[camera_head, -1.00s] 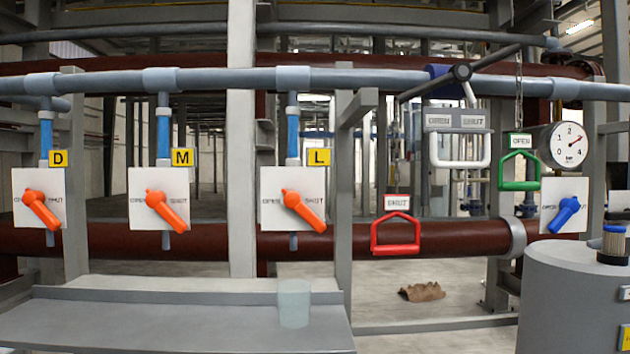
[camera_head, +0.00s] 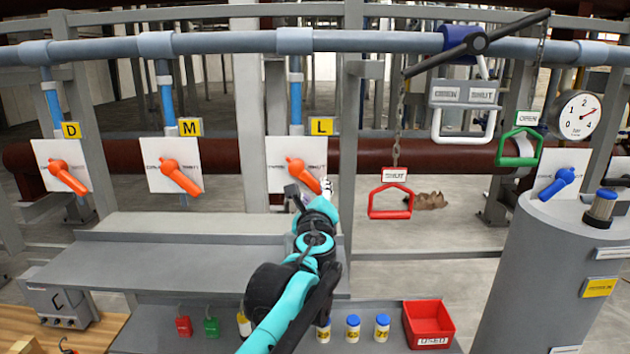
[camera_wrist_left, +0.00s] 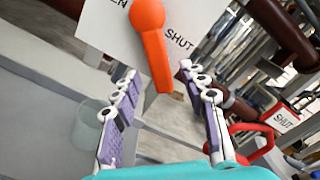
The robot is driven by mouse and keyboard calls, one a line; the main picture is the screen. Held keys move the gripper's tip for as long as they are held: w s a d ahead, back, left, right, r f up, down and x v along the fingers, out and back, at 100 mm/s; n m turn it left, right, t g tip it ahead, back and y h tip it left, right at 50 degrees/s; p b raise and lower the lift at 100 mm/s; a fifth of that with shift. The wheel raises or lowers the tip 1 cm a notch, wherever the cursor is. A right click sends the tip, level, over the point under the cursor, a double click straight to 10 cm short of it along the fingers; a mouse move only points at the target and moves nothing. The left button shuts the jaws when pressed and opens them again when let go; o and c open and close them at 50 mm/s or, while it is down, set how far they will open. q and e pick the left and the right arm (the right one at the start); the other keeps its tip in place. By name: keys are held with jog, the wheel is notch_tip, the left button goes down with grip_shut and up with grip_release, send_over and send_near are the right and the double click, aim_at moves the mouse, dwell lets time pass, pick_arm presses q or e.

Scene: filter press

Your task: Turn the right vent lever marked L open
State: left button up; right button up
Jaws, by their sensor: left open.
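The orange vent lever L (camera_head: 303,174) sits on a white plate under the yellow L tag (camera_head: 322,126). Its handle points down and to the right, towards the SHUT side. My left gripper (camera_head: 308,190) is open at the lower part of this lever, one finger to each side. In the left wrist view the lever (camera_wrist_left: 152,45) hangs down between the tips of the spread fingers (camera_wrist_left: 158,72); I cannot tell whether either finger touches it. The plate's OPEN marking is partly cut off there. My right gripper is not in view.
Similar orange levers D (camera_head: 68,177) and M (camera_head: 180,177) stand to the left. A red SHUT handle (camera_head: 391,202) hangs close on the right. A grey shelf (camera_head: 180,265) lies below. A translucent cup (camera_wrist_left: 88,125) stands below the gripper in the left wrist view.

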aim_at(316, 188)
pick_arm(q)
jog(key=w, duration=0.4)
jog(key=shift+d+p, duration=0.1)
jog(key=shift+p, duration=0.3)
jog(key=shift+w, duration=0.15)
grip_shut()
